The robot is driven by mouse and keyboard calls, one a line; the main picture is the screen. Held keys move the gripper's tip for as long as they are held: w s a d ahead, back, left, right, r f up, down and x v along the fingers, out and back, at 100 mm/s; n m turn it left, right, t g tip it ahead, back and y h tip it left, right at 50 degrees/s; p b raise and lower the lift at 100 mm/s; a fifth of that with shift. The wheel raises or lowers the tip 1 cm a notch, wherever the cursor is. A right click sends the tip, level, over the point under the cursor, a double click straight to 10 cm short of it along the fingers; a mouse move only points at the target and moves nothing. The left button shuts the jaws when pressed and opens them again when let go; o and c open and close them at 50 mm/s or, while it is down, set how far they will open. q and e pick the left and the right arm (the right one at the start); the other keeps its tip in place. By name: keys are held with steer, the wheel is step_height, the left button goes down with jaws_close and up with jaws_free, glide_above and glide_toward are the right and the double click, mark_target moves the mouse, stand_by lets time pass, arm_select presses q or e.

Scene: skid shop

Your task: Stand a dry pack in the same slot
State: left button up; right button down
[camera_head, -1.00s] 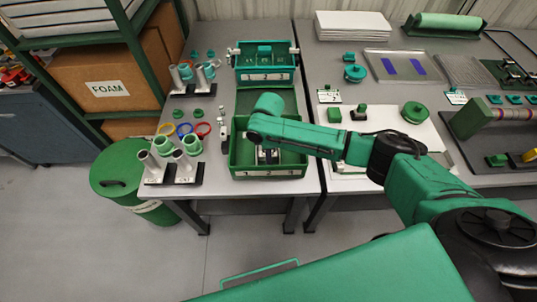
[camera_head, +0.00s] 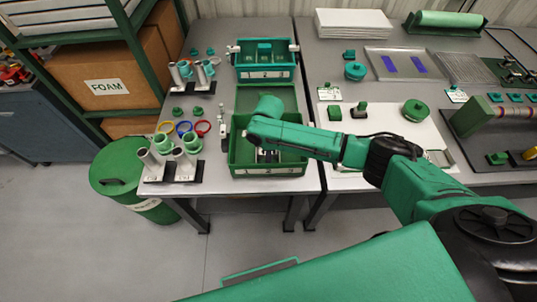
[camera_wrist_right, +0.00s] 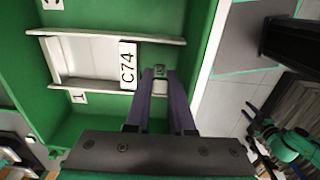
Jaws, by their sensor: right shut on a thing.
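The front green crate (camera_head: 236,160) stands on the left table, with several numbered labels along its near wall. My right gripper (camera_wrist_right: 160,82) reaches down into it. In the right wrist view its two fingers are shut on a small pale pack with a green top (camera_wrist_right: 160,72). In the head view, my arm hides much of the crate's inside. My left gripper is not in view.
A second teal crate (camera_head: 266,75) stands behind the front one. Racks of pale tubes (camera_head: 172,168) and coloured rings stand to the left. A white board (camera_head: 390,130) with green parts lies on the right table. A green bin (camera_head: 120,170) stands on the floor.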

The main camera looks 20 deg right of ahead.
steer(key=shift+f, duration=0.25)
steer(key=shift+f, duration=0.35)
steer(key=shift+f, duration=0.1)
stand_by(0.5)
steer(key=shift+f+b, duration=0.3)
steer(key=shift+f, duration=0.1)
steer(key=shift+f, duration=0.1)
steer(key=c, duration=0.7)
jaws_free()
steer(key=shift+f, duration=0.1)
